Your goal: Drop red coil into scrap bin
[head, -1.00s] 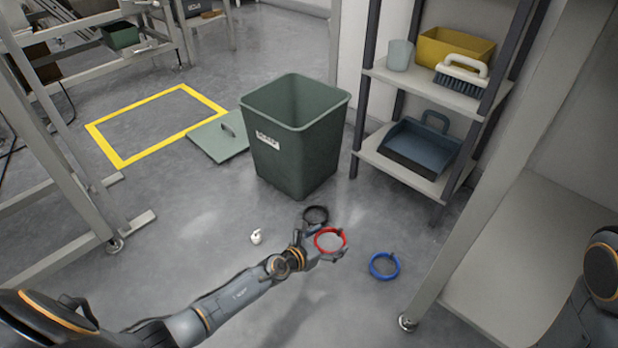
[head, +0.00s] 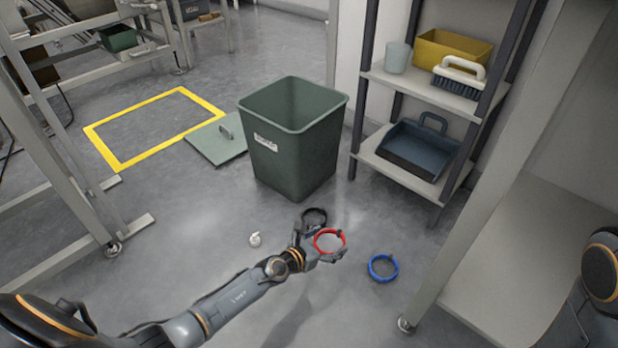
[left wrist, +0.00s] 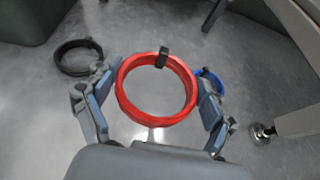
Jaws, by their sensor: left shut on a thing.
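The red coil (head: 343,241) is a ring with a small dark clip. It sits between the fingers of my left gripper (head: 331,244), which is shut on it. The left wrist view shows the red coil (left wrist: 124,88) upper middle, with a finger on each side. The scrap bin (head: 290,160) is a tall dark green open-topped bin with a white label, standing on the floor beyond my left gripper. The coil is outside the bin, in front of it. The exact height of the coil above the floor is hard to tell. My right gripper is out of view.
A black coil (head: 314,211) lies by the bin's front, and a blue coil (head: 383,279) lies to the right. A small white item (head: 255,239) is on the floor at left. The bin's lid (head: 213,147) lies left of it. A shelf rack (head: 404,183) stands at right.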

